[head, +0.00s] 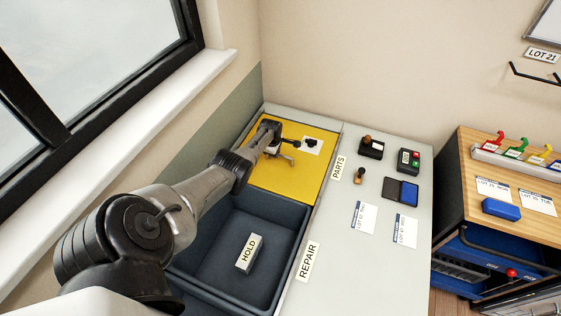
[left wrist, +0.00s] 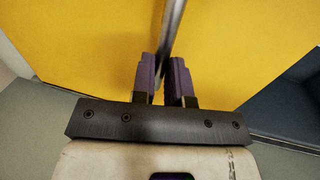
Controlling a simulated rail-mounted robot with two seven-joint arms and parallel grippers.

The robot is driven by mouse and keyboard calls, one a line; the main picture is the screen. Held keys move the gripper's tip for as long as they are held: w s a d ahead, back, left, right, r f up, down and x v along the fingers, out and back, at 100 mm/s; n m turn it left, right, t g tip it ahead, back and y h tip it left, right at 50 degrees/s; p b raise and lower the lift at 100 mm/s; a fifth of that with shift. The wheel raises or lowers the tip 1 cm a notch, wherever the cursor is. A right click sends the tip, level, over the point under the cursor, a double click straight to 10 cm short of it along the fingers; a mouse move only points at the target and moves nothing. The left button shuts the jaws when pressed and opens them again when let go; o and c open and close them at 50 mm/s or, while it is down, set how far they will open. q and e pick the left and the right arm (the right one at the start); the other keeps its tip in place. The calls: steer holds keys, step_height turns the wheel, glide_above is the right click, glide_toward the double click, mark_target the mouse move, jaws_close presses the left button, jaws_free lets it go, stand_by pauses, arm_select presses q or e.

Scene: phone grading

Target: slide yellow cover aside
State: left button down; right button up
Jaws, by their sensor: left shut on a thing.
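The yellow cover (head: 283,181) lies flat over the far bin, by the PARTS label (head: 338,167). My left gripper (head: 284,154) is above the cover, seen small and partly behind its own arm in the head view. In the left wrist view, the purple fingers of my left gripper (left wrist: 167,75) are closed around a thin metal bar, the cover handle (left wrist: 173,25). The yellow cover (left wrist: 80,45) fills most of that view behind the handle. My right gripper is in neither view.
The near bin (head: 296,236), by the REPAIR label (head: 308,262), is open and holds a HOLD block (head: 249,254). A dark phone-like case (head: 400,191), stamps and cards lie on the grey counter right of the bins. A window sill (head: 140,100) runs along the left.

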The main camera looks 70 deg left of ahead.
arm_select(q)
steer(key=shift+w+a, duration=0.15)
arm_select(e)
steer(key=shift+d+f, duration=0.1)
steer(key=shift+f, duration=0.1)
arm_select(q)
steer(key=c, duration=1.1)
jaws_free()
